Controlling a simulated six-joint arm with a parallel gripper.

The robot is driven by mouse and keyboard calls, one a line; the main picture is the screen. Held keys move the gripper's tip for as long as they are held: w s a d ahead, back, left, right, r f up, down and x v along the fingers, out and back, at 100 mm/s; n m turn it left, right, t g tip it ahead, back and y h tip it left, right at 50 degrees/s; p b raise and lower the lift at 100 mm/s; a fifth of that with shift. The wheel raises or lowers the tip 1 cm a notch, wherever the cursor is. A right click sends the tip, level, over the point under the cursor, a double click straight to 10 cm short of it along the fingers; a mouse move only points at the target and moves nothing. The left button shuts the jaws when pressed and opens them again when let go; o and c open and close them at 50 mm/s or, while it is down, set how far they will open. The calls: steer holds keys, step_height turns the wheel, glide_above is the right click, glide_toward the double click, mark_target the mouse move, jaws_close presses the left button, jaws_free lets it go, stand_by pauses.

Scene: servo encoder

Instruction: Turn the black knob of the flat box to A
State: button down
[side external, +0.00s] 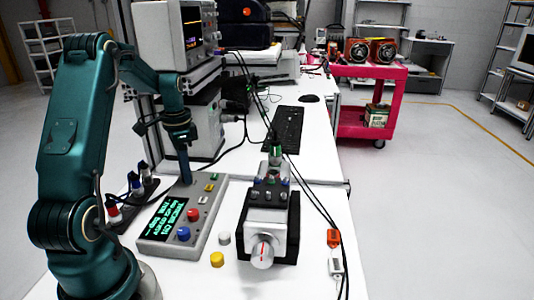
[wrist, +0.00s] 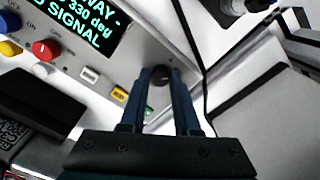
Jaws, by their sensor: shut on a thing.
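The flat box (side external: 203,230) lies on the white table with a lit display (side external: 168,219). The display also shows in the wrist view (wrist: 90,22); it reads in part "330 deg" and "SIGNAL". The black knob (wrist: 160,74) is at the box's end, between my fingertips. My gripper (wrist: 161,77) is shut on the knob, one finger on each side. In the side view my gripper (side external: 185,180) points down at the far end of the box and hides the knob. The knob's pointer and the letter A cannot be made out.
The box carries a red knob (side external: 193,215), a blue knob (side external: 184,234) and small buttons. A clamped device (side external: 265,215) is to the right. Black cables cross the table.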

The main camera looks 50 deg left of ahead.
steer(key=n, duration=0.4)
steer(key=shift+r+n, duration=0.1)
steer(key=shift+n, duration=2.1)
steer(key=c, duration=0.6)
jaws_free()
